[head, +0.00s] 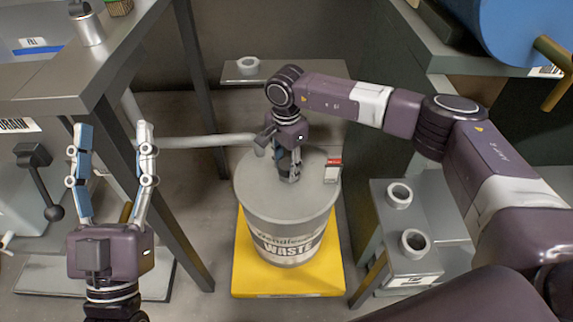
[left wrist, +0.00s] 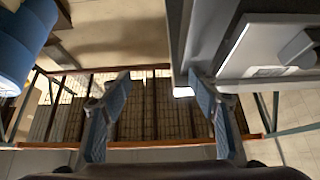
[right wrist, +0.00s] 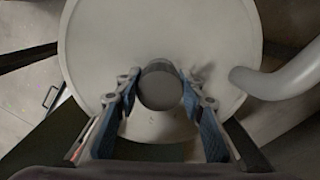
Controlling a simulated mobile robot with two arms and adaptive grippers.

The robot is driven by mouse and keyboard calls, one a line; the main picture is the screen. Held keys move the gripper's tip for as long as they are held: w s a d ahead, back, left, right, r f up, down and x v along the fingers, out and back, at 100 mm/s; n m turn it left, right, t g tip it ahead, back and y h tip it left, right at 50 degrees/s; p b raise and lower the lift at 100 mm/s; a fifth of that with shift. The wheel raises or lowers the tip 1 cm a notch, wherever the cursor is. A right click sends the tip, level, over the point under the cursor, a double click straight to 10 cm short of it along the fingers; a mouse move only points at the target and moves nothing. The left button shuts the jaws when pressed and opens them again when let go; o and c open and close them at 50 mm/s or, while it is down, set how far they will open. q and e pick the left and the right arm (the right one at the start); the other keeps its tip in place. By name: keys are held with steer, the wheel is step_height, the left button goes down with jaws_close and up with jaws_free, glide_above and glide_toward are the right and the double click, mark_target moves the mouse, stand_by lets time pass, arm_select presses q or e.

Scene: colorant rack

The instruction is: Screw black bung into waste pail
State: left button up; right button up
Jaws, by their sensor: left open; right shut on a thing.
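The waste pail (head: 290,222), a grey drum lettered "WASTE", stands upright on a yellow base. Its round pale lid (right wrist: 100,45) fills much of the right wrist view. My right gripper (head: 289,172) points down at the lid top. It is shut on the bung (right wrist: 160,88), a dark grey cylinder between its fingers near the lid's middle. The bung is mostly hidden by the gripper in the head view, and I cannot tell how deep it sits. My left gripper (head: 112,130) is open and empty, raised left of the pail; its spread fingers show in the left wrist view (left wrist: 157,85).
A grey pipe (head: 195,141) runs to the pail's left side. A table (head: 70,75) stands at left. Stepped grey stands with ring-shaped holders (head: 399,195) are at right, and another ring (head: 248,65) is behind. A blue drum (head: 525,30) with a brass spout is top right.

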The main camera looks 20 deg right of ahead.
arm_select(q)
steer(key=shift+w+f+g, duration=0.4)
steer(key=shift+f, duration=0.15)
arm_select(e)
steer(key=shift+m, duration=0.4)
arm_select(q)
steer(key=shift+w+f+g+y+p, duration=0.2)
steer(key=shift+w+f+g, duration=0.15)
steer(key=shift+f, duration=0.3)
steer(key=shift+w+f+g+y+p, duration=0.1)
steer(key=shift+w+f+g+p, duration=0.2)
steer(key=shift+f, duration=0.35)
arm_select(e)
steer(key=shift+a+r+m, duration=0.2)
steer(key=shift+m, duration=0.5)
arm_select(q)
steer(key=shift+w+d+f+g, duration=0.1)
steer(key=shift+w+f+g, duration=0.1)
steer(key=shift+f+g, duration=0.25)
steer(key=shift+w+f+g, duration=0.2)
steer(key=shift+f, duration=0.3)
arm_select(e)
steer(key=shift+d+f+m, duration=0.15)
steer(key=shift+d+m, duration=0.1)
steer(key=shift+m, duration=0.35)
steer(key=o, duration=1.1)
steer(key=shift+w, duration=0.1)
